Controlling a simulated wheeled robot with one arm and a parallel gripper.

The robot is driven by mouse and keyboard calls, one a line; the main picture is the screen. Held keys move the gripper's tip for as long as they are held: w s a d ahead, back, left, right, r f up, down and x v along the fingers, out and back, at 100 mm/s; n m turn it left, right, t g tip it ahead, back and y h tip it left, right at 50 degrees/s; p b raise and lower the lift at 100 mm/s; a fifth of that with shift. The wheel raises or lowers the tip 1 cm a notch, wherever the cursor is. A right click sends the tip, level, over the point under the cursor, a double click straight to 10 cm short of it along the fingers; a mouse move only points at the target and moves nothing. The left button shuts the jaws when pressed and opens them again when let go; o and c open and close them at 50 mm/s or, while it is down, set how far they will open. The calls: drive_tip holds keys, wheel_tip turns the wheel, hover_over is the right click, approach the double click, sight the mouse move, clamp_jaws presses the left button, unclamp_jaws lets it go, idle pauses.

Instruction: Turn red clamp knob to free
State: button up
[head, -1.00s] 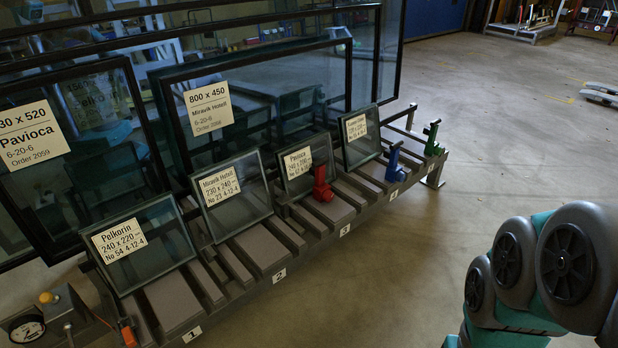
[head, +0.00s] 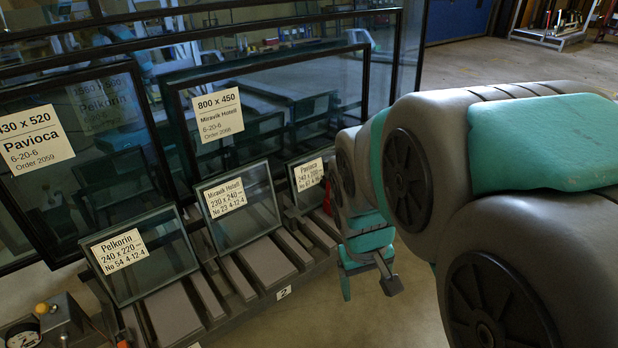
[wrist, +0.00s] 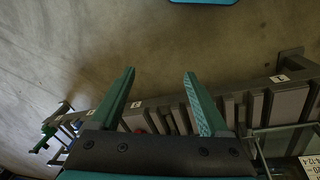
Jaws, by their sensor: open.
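The red clamp knob (head: 327,199) shows only as a sliver in the head view, beside the Pavioca 240 pane (head: 308,172); my arm hides the rest. In the wrist view a small red patch of it (wrist: 141,131) shows low between my fingers, partly covered by the gripper body. My gripper (wrist: 160,74) is open and empty, its two teal fingers spread above the floor side of the rack. It also shows in the head view (head: 367,284), in front of the rack and apart from the knob.
The slotted rack (head: 262,262) carries several small tilted glass panes, with large framed panes behind. A green clamp (wrist: 48,131) stands at the rack's far end in the wrist view. A gauge and yellow button (head: 42,308) are at lower left. Floor (wrist: 150,35) before the rack is open.

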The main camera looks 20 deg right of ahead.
drive_tip(key=w+d+f+n+t+h+p, duration=0.1)
drive_tip(key=w+d+f+t, duration=0.35)
drive_tip(key=w+d, duration=0.85)
drive_tip(key=w+d+f+n+t+h, duration=0.1)
drive_tip(key=w+d+f+n+t, duration=0.3)
drive_tip(key=w+d, duration=0.85)
drive_tip(key=w+a+f+t+y+p, duration=0.1)
drive_tip(key=w+a+f+t+y, duration=0.2)
drive_tip(key=w+f, duration=0.65)
drive_tip(key=s+a+f+t+y+p, duration=0.1)
drive_tip(key=s+a+f+t+y, duration=0.2)
drive_tip(key=a+t+y, duration=0.3)
drive_tip(key=shift+g+y, duration=0.45)
drive_tip(key=shift+y, duration=0.05)
drive_tip(key=x, duration=0.7)
drive_tip(key=shift+a+f, duration=0.2)
drive_tip(key=shift+f, duration=0.05)
